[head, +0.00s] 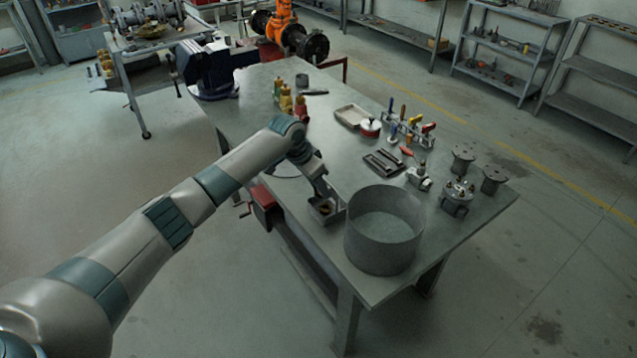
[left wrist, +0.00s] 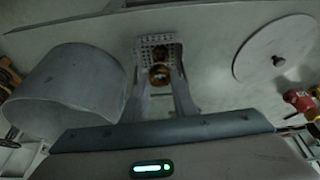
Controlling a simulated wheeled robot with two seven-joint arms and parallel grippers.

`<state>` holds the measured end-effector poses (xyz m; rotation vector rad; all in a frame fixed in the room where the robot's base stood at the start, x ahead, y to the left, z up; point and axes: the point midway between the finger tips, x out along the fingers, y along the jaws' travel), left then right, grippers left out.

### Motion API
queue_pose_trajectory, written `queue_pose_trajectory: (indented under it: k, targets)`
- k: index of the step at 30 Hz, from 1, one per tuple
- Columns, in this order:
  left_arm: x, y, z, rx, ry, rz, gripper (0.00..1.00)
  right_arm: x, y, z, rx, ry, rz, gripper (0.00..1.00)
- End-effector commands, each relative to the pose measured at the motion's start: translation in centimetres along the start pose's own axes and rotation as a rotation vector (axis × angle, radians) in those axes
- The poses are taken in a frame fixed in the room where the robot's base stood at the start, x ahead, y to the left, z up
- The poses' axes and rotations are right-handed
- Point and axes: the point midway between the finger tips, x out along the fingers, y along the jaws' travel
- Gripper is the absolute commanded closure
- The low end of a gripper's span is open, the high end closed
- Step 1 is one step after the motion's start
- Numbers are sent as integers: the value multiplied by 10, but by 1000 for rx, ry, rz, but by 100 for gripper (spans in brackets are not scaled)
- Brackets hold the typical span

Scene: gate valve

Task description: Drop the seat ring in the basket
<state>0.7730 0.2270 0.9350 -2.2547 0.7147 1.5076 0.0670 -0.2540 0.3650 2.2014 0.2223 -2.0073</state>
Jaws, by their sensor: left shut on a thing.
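The seat ring (left wrist: 160,75), a small brass-coloured ring, sits between the fingertips of my left gripper (left wrist: 161,78), which is shut on it. The basket (left wrist: 146,41), a small grey box with perforated walls, lies just past the ring in the left wrist view, with another brass-coloured piece visible in it. In the head view my left gripper (head: 322,190) points down at the basket (head: 318,216) near the table's front edge. The ring looks to be over or at the basket's near side; its exact height is unclear. My right gripper is out of view.
A large grey round tub (head: 385,232) stands close right of the basket. A flat grey disc with a knob (left wrist: 275,47) lies on the other side. The table (head: 345,170) also carries a tool rack (head: 408,128), a dark tray (head: 384,162), metal parts (head: 457,197) and a vise (head: 208,68).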

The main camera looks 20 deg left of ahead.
Motion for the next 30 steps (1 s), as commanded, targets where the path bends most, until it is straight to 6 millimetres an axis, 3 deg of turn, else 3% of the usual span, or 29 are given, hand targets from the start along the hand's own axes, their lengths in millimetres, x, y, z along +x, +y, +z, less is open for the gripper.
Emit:
queue_pose_trajectory:
  k: [12,28,29,30]
  targets:
    - [18,0,7,0,0,0,96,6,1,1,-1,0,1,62]
    - [21,0,9,0,0,-1,96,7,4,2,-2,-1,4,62]
    - [21,0,9,0,0,0,70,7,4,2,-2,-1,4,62]
    - [21,0,9,0,0,0,61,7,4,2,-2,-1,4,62]
